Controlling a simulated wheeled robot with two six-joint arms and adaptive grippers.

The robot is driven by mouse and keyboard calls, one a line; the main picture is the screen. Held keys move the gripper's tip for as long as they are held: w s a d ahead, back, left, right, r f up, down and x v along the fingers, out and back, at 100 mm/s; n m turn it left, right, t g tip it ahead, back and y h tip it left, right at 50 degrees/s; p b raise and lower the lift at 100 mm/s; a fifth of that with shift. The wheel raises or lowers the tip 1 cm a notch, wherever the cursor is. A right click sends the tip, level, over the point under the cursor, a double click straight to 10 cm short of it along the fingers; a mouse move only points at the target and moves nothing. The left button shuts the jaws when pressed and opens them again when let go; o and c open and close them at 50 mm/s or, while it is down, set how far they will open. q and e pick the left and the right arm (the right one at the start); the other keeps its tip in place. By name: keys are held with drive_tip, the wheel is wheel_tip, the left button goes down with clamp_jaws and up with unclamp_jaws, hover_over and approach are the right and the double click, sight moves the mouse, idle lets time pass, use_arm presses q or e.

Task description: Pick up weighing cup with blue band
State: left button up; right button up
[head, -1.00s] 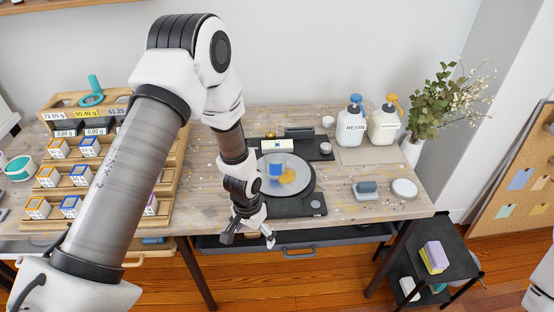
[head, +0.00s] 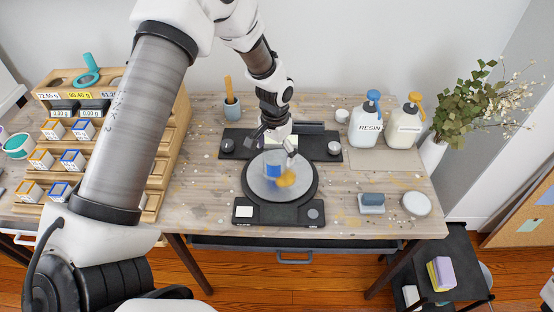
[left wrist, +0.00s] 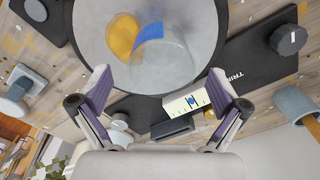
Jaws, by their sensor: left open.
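The clear weighing cup with a blue band (head: 272,166) stands on the round grey plate of the turntable-like device (head: 252,192). In the left wrist view the cup (left wrist: 165,68) shows large, its blue patch toward the top. An orange shape (head: 286,179) is right beside it; I cannot tell whether it is a separate cup. My left gripper (head: 277,146) is open just behind and above the cup. In the left wrist view its spread fingers (left wrist: 160,84) lie to either side of the cup, with no clear contact. My right gripper is not in view.
Behind the plate lies a black tray (head: 327,142) with small knobs and a white level-like block (left wrist: 185,102). A cup with wooden sticks (head: 231,104) stands at back left. The resin bottle (head: 366,124) and another pump bottle (head: 405,125) stand right.

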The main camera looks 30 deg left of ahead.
sight(275, 161)
use_arm(q)
wheel_tip(275, 161, down, 5)
drive_tip(key=shift+w+a+r+p, duration=0.1)
drive_tip(key=shift+w+r+p, duration=0.1)
drive_tip(key=shift+p, duration=0.15)
drive_tip(key=shift+s+r, duration=0.1)
drive_tip(key=shift+s, duration=0.1)
drive_tip(key=c, duration=1.2)
drive_tip(key=shift+o, duration=0.2)
drive_tip(key=shift+r, duration=0.15)
